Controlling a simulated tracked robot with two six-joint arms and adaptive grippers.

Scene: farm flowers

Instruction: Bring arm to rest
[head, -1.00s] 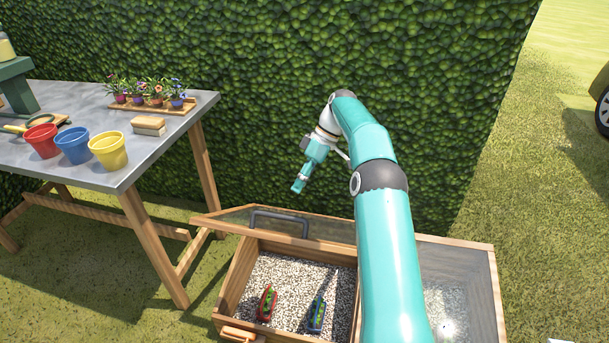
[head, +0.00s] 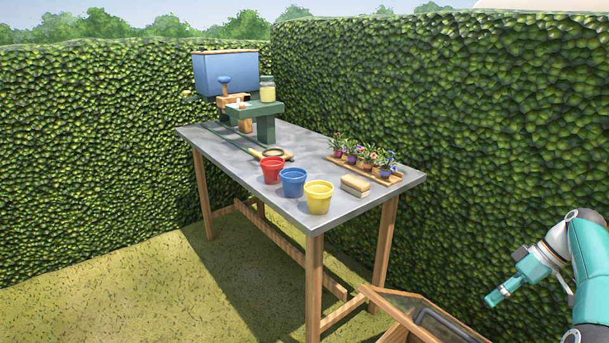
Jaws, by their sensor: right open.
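My right arm comes in at the lower right of the head view, teal with grey joints. Its gripper (head: 503,292) points down and to the left, in front of the hedge and above the wooden cold frame (head: 408,318). No object shows at its fingertips, and it is apart from the table and the frame. The gripper is small in the picture, and its jaws are seen from the side. My left gripper is out of view.
A metal-topped table (head: 240,168) holds red (head: 272,170), blue (head: 293,182) and yellow (head: 318,197) pots, a sponge-like block (head: 355,185), a flower tray (head: 370,172) and a green stand (head: 262,108). Hedges (head: 490,110) close the back. Grass (head: 130,290) is clear at left.

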